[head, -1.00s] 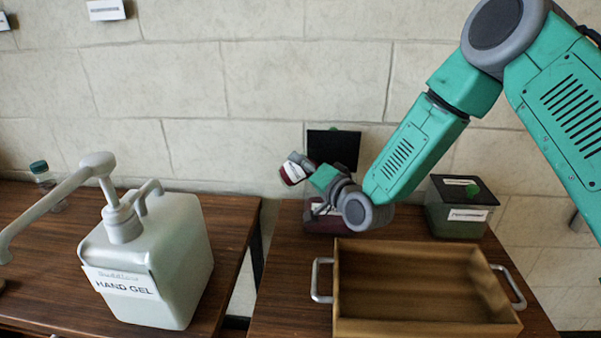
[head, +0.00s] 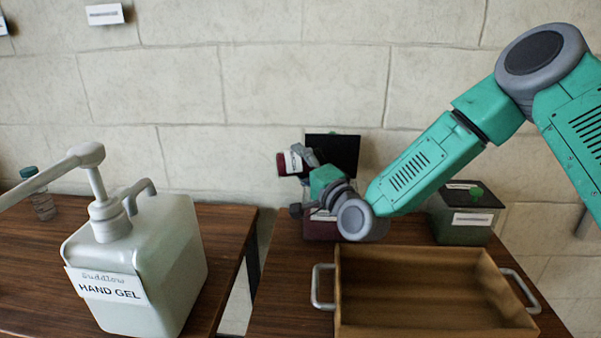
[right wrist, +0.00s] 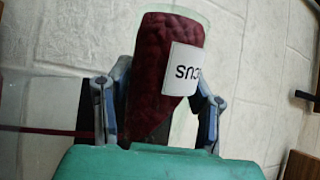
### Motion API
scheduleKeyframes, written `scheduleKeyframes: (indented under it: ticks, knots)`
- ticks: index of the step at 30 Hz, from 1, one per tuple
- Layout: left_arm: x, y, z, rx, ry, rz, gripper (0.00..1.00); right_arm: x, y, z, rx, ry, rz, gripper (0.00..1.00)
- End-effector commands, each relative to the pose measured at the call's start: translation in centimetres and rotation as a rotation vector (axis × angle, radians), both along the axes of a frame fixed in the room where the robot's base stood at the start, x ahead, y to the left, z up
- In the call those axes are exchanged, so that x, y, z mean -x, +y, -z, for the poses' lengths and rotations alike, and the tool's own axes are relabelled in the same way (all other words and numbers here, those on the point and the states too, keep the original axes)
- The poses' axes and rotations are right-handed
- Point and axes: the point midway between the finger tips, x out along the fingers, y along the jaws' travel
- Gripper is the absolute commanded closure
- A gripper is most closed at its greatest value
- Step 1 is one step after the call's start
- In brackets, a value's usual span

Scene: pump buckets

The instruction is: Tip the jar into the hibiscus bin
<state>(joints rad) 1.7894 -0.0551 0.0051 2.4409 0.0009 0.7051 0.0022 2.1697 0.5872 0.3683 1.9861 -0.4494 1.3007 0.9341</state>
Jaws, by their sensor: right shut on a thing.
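The jar (head: 288,162) is dark red with a white label. My right gripper (head: 303,158) is shut on it and holds it above and slightly left of the hibiscus bin. The bin (head: 320,229), dark red at its lower part, has its black lid (head: 333,153) standing open behind. My right wrist covers much of the bin, and its opening is hidden. In the right wrist view the clear jar (right wrist: 153,72) with dark red contents sits between the fingers (right wrist: 158,100); its partly visible label is upside down. My left gripper is out of view.
A wooden tray (head: 430,328) with metal handles stands in front of the bin. A green-filled bin (head: 455,227) with a closed dark lid stands at right. A large hand gel pump bottle (head: 150,265) and a small bottle (head: 42,204) stand on the left table. A gap separates the tables.

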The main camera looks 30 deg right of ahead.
Motion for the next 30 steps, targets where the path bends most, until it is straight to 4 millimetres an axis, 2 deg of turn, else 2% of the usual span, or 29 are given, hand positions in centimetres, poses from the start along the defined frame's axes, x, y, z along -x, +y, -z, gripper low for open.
scheduleKeyframes:
  ticks: [18,30]
  knots:
    - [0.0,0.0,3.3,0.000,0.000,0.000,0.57,0.2,-1.0,-1.1,-0.240,-0.073,0.000,1.00]
    - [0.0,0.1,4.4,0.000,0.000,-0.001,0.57,0.3,-1.1,-1.7,-0.326,-0.099,-0.001,1.00]
